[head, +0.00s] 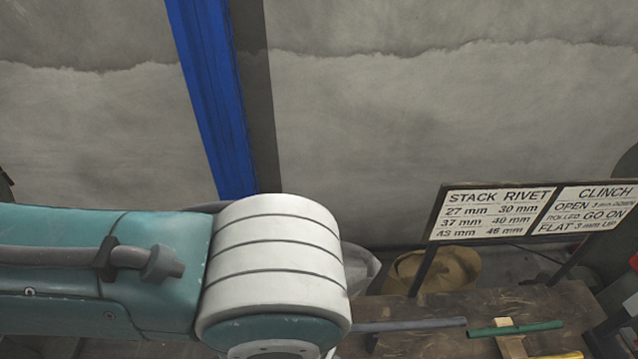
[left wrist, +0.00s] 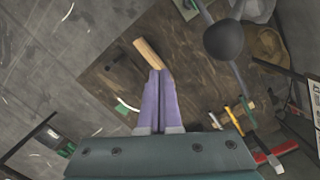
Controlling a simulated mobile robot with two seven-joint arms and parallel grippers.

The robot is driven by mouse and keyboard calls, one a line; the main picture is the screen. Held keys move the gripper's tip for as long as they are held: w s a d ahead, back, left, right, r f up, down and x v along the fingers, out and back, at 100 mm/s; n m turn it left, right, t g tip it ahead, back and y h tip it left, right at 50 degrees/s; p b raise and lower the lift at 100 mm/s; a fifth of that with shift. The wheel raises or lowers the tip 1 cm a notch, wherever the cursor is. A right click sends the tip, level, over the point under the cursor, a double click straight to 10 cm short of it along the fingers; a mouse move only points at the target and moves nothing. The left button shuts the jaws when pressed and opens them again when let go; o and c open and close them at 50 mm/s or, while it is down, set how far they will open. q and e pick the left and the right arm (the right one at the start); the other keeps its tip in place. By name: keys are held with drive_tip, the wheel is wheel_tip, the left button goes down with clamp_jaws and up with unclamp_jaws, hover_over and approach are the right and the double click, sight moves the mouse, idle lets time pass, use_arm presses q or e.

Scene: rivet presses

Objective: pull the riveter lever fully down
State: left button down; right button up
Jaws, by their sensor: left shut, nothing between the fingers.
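In the left wrist view my left gripper (left wrist: 160,76) has its two purple fingers pressed together with nothing between them. A dark round knob (left wrist: 224,40) on a grey rod is up and to the right of the fingertips, apart from them. It looks like the riveter lever, but I cannot tell its angle or height for sure. The press body cannot be made out clearly. In the head view my teal and white left arm fills the lower left, and neither the left gripper nor the lever can be made out there.
A brown wooden bench (left wrist: 185,50) lies below, with a pale wooden piece (left wrist: 148,53) near my fingertips. In the head view a rivet sign (head: 492,211) stands at the right, with a green rod (head: 515,329) on the bench. A blue post (head: 215,95) runs up the grey wall.

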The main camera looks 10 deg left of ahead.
use_arm(q)
drive_tip(key=shift+s+d+f, duration=0.1)
drive_tip(key=shift+s+f, duration=0.15)
drive_tip(key=shift+s, duration=0.1)
drive_tip(key=shift+s+d+f, duration=0.2)
drive_tip(key=shift+s+f, duration=0.3)
drive_tip(key=shift+s, duration=0.2)
drive_tip(key=shift+s, duration=0.1)
drive_tip(key=shift+s+d+f, duration=0.2)
drive_tip(key=shift+s+f, duration=0.3)
drive_tip(key=shift+s, duration=0.15)
drive_tip(key=shift+f, duration=0.1)
drive_tip(key=shift+s+d+f, duration=0.2)
drive_tip(key=shift+s+f, duration=0.25)
drive_tip(key=shift+s, duration=0.25)
drive_tip(key=shift+s, duration=0.1)
